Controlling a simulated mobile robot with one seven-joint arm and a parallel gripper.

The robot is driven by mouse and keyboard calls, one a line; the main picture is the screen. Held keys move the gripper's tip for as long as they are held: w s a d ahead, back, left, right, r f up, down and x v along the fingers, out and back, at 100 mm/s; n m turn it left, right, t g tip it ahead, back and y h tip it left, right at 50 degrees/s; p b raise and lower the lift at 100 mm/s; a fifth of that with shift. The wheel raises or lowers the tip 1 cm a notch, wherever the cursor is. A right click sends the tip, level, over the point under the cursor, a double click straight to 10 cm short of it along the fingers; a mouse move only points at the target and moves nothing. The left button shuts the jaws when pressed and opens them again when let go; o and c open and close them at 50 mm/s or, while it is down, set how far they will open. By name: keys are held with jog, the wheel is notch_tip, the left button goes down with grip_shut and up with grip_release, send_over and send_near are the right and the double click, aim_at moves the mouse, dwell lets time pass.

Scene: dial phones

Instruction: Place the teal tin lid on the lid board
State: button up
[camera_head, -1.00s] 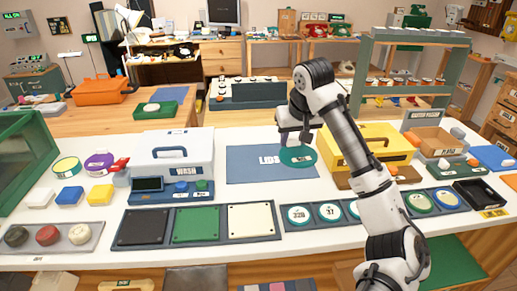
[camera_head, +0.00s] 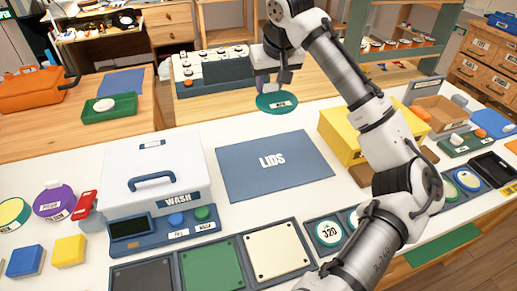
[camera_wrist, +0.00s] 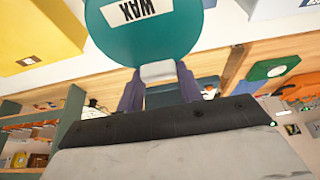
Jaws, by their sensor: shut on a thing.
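The round teal tin lid (camera_head: 277,103), with a white label, hangs below my gripper (camera_head: 274,84) in the head view. In the wrist view the lid (camera_wrist: 150,48) fills the top middle and its label reads WAX. My gripper (camera_wrist: 158,74) is shut on a pale tab at the lid's edge. The blue lid board (camera_head: 228,180), marked LIDS, lies flat and bare on the white counter. In the head view the lid appears beyond the board's back edge, apart from it. Its exact height is hard to tell.
A white WASH box (camera_head: 155,165) stands left of the board. A yellow box (camera_head: 343,138) stands close on its right. Colour pads (camera_head: 213,263) and round labelled lids (camera_head: 329,232) lie in front. A blue-grey console (camera_head: 213,76) stands behind.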

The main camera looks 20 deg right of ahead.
aim_at(266, 147)
jog(key=shift+w, duration=0.2)
jog(key=shift+w+f, duration=0.1)
notch_tip(266, 147, down, 20)
jog(key=p, duration=0.2)
jog(key=shift+r+p, duration=0.25)
jog(key=shift+p, duration=0.1)
jog(key=shift+f, duration=0.1)
jog(key=o, duration=1)
jog(key=b+v, duration=0.2)
jog(key=v, duration=1)
jog(key=shift+a, duration=0.1)
